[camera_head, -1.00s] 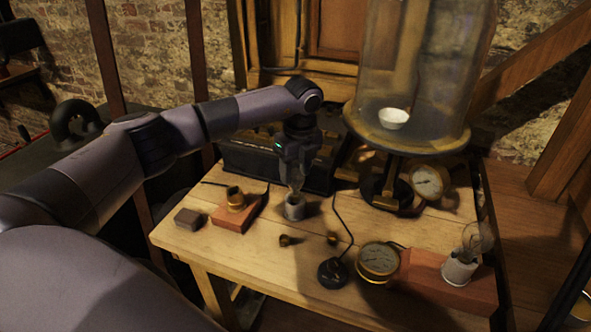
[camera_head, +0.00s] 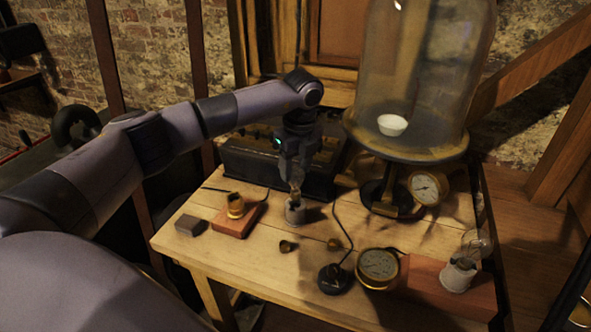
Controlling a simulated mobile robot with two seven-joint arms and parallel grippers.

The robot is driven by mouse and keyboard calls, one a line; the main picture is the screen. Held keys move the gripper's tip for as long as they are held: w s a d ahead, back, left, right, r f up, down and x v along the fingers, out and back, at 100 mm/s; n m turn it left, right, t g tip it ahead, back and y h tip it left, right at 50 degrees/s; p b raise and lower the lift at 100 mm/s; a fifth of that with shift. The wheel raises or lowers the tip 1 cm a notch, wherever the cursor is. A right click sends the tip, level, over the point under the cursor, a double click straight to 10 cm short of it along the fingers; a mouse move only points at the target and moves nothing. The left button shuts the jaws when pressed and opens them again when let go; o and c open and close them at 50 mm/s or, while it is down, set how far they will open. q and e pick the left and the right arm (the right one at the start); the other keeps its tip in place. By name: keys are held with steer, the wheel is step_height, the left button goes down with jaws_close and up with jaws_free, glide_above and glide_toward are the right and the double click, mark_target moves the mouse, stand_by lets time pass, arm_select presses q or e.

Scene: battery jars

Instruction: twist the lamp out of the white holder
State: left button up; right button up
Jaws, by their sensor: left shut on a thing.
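My left gripper (camera_head: 296,189) points straight down over a small greyish-white cup-shaped holder (camera_head: 295,215) near the back middle of the table. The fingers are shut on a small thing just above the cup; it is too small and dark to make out. A second white holder (camera_head: 458,277) stands on a reddish block at the right, with a clear glass lamp (camera_head: 476,245) upright in it. No gripper is near that lamp. My right gripper is not in view.
A brass socket on a reddish block (camera_head: 232,223) and a dark small block (camera_head: 191,225) are at the left. A black switch (camera_head: 335,279), a brass gauge (camera_head: 378,267) and small brass pieces (camera_head: 288,246) lie in front. A bell jar (camera_head: 420,90) stands behind right.

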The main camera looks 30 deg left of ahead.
arm_select(q)
steer(key=shift+r, duration=1.85)
